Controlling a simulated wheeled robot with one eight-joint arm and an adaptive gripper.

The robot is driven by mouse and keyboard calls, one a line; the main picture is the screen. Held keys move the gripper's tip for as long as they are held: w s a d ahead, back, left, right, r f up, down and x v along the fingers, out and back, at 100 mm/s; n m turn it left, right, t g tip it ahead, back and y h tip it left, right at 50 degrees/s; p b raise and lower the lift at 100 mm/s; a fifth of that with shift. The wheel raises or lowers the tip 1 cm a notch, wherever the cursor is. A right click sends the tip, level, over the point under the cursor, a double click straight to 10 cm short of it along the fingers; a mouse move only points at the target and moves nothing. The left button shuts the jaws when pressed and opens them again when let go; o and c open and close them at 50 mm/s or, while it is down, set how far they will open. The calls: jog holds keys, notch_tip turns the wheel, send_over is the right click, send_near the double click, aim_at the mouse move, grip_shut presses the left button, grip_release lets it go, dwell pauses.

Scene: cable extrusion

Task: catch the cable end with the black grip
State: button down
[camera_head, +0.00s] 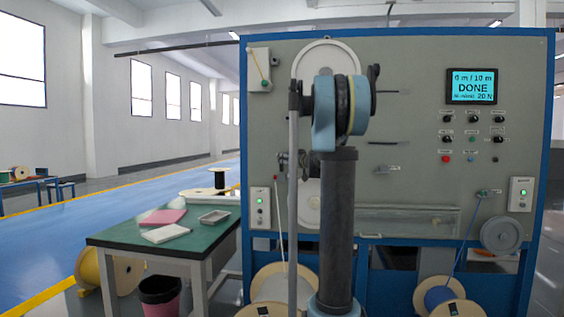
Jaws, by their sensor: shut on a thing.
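My arm stands in front of the machine panel (415,60) and covers its middle. I cannot make out my gripper or its jaws; they seem hidden behind my arm links. A thin pale line with a red tip (275,178) rises from the white-wound spool (285,287) left of my arm; I cannot tell if it is the cable end. A blue cable (464,241) runs from a small guide (484,193) down to the blue-wound spool (438,296) at the right. No black grip can be made out for certain.
A screen (473,86) reads DONE above knobs and buttons. A green-topped table (120,238) at the left holds a red item (162,217), papers (166,234) and a grey tray (214,217). A bin (160,296) stands under it. The blue floor at far left is mostly clear.

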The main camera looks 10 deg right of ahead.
aim_at(282, 165)
jog(key=shift+w+f, duration=0.15)
jog(key=shift+f, duration=1.35)
jog(key=shift+s+a+f, duration=0.1)
jog(key=shift+s+f, duration=0.1)
jog(key=shift+f, duration=0.1)
jog(key=shift+w+f, duration=0.1)
dwell(0.5)
jog(key=shift+r, duration=1.25)
jog(key=shift+f, duration=0.15)
jog(key=shift+f, duration=0.25)
dwell(0.6)
